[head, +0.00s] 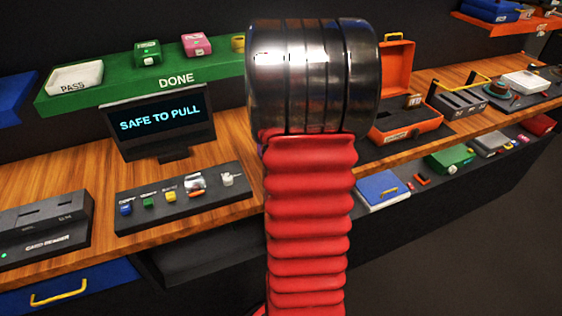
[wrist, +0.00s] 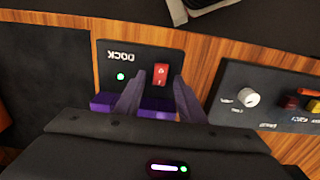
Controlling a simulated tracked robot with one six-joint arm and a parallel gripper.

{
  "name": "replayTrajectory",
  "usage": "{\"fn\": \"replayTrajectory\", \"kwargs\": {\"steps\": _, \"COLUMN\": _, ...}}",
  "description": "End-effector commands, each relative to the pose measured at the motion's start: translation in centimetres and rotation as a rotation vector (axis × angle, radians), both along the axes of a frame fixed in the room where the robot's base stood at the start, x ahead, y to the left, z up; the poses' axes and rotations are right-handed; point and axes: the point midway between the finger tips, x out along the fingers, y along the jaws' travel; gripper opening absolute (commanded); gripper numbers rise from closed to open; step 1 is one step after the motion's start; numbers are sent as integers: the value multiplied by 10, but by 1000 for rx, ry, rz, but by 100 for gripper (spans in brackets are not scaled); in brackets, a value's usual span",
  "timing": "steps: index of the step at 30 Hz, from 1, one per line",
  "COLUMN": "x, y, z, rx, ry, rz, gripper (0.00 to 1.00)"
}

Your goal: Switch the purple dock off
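The dock's dark panel (wrist: 108,76) shows in the wrist view, with an upside-down DOCK label. Its purple part (wrist: 155,104) shows behind and between my fingers. A red rocker switch (wrist: 161,74) is on the panel, and a small cyan light (wrist: 121,77) glows beside it. My gripper (wrist: 160,84) is open, its two fingers apart and pointing at the panel, with the red switch seen between their tips. I cannot tell whether a finger touches it. In the head view my arm hides the dock and gripper.
A screen (head: 160,118) reads SAFE TO PULL. Before it is a panel (head: 182,213) with several coloured controls and a white knob; it also shows in the wrist view (wrist: 225,110). A card reader (head: 45,232) is at left, an open orange case (head: 400,133) at right.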

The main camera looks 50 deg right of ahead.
Motion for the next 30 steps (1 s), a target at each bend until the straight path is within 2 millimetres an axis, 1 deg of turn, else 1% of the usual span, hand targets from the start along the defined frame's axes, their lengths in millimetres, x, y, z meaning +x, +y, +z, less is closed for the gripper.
{"fn": "replayTrajectory", "kwargs": {"steps": 2, "x": 0, "y": 0, "z": 0, "rx": 0, "ry": 0, "rz": 0, "gripper": 35}}
{"fn": "replayTrajectory", "kwargs": {"steps": 17, "x": 0, "y": 0, "z": 0, "rx": 1, "ry": -1, "rz": -1, "gripper": 0}}
{"fn": "replayTrajectory", "kwargs": {"steps": 24, "x": 0, "y": 1, "z": 1, "rx": -3, "ry": -9, "rz": -1, "gripper": 0}}
{"fn": "replayTrajectory", "kwargs": {"steps": 30, "x": -3, "y": 2, "z": 1, "rx": -37, "ry": -71, "rz": -2, "gripper": 0}}
